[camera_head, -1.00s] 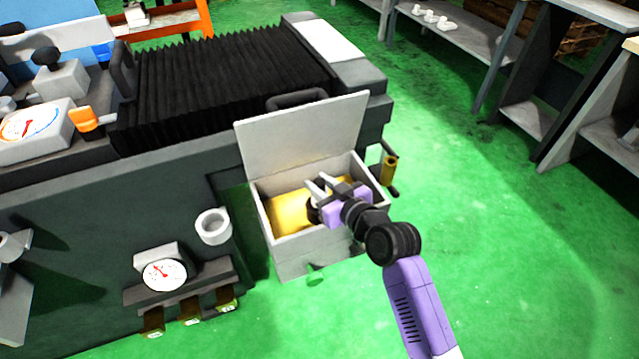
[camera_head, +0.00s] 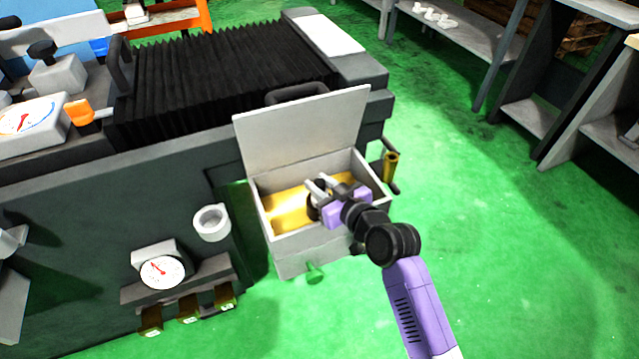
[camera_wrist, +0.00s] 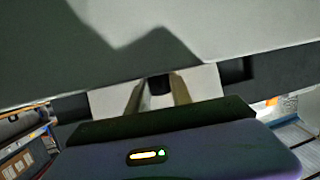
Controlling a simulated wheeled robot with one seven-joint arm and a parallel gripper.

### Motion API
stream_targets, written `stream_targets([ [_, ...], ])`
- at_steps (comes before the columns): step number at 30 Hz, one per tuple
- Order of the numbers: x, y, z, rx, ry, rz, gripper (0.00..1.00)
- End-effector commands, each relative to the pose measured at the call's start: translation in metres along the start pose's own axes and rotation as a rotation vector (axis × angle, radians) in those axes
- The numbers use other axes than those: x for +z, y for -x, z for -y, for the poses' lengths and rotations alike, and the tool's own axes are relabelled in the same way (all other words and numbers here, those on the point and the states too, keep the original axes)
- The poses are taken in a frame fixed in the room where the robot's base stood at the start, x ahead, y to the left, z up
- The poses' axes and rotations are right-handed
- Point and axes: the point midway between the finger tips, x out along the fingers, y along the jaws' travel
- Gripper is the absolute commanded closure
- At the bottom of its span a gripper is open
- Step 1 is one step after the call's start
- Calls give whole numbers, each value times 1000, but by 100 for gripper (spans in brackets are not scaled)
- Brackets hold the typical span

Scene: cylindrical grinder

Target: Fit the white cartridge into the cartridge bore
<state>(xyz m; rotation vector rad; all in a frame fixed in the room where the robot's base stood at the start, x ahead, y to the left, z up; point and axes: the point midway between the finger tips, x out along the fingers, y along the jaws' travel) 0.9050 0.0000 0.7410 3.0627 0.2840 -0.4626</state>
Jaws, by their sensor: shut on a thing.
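My gripper (camera_head: 322,186) is over the open pale box on the machine's end, fingers pointing up-left. It is shut on a small dark piece (camera_wrist: 160,85), which shows between the two fingers in the wrist view. A dark round part (camera_head: 314,207) shows just below the fingers in the head view. I cannot tell whether the dark piece belongs to the white cartridge; no white cartridge body is clearly visible. A white round open-topped holder (camera_head: 212,223) sits on the machine's front, left of the box; I cannot tell whether it is the cartridge bore.
The pale box (camera_head: 284,256) has a yellow interior (camera_head: 287,212) and a raised lid (camera_head: 303,130) behind my gripper. A gauge (camera_head: 162,271) is at lower left, black bellows (camera_head: 225,80) are behind. Green floor is free on the right, before grey shelving (camera_head: 455,35).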

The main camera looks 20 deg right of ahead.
Motion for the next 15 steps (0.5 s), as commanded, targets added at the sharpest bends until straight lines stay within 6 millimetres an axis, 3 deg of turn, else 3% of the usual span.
stream_targets([
  [15, 12, -4, 0, 0, 0, -1, 100],
])
